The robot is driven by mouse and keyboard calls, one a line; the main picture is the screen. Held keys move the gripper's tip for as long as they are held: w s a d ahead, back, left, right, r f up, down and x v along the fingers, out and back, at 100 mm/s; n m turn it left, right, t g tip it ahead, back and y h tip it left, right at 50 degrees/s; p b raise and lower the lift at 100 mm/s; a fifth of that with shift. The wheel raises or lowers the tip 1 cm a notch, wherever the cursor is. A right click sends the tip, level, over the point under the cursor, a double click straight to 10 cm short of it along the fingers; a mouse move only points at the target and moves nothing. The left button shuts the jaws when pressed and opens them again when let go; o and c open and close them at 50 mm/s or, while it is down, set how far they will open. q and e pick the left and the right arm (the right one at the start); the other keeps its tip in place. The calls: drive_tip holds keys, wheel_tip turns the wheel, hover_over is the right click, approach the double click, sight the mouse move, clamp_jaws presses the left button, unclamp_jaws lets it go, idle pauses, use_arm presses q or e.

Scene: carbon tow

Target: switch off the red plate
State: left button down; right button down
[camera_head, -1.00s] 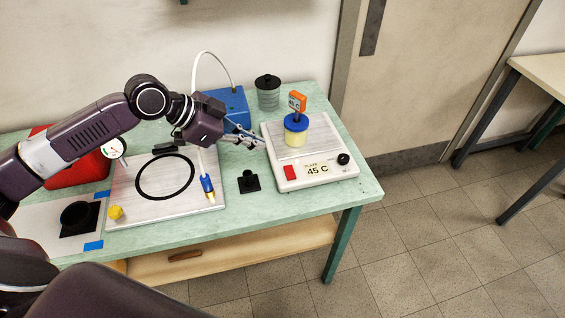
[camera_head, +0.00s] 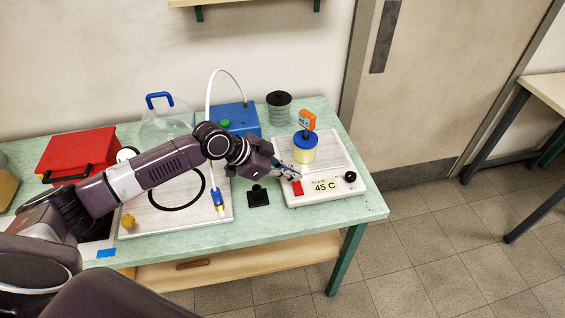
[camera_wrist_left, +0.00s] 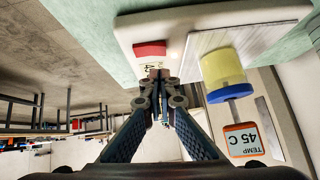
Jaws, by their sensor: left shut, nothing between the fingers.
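A white hot plate (camera_head: 340,199) with a brushed metal top stands at the right end of the green table. Its front panel reads "PLATE 45 C", with a red switch (camera_head: 297,188) at the left and a black knob (camera_head: 350,177) at the right. My left gripper (camera_head: 292,175) is shut and empty at the panel's left end, close to the red switch. In the left wrist view the closed fingertips (camera_wrist_left: 160,75) are beside the red switch (camera_wrist_left: 150,49); I cannot tell whether they touch the panel. My right gripper is not in view.
A yellow cup with a blue lid (camera_head: 305,139) and an orange "45 C" thermometer (camera_head: 307,119) stands on the hot plate. A black stand (camera_head: 258,195), blue box (camera_head: 236,117), dark jar (camera_head: 279,108) and red case (camera_head: 78,152) are nearby. The table's front edge is close.

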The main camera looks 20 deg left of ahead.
sight(297, 184)
use_arm(q)
drive_tip(key=shift+a+f, duration=0.2)
drive_tip(key=shift+f, duration=1.1)
drive_tip(key=shift+f, duration=0.1)
drive_tip(key=shift+w+f+b, duration=0.1)
drive_tip(key=shift+f+b, duration=0.2)
drive_tip(key=shift+f, duration=0.05)
drive_tip(key=shift+r, duration=0.1)
drive_tip(key=shift+p, duration=0.3)
drive_tip(key=shift+s+d+r, duration=0.1)
drive_tip(key=shift+s, duration=0.15)
drive_tip(key=shift+s+d+r+p, duration=0.1)
drive_tip(key=shift+s+d+p, duration=0.3)
drive_tip(key=shift+p, duration=0.2)
drive_tip(key=shift+a, duration=0.1)
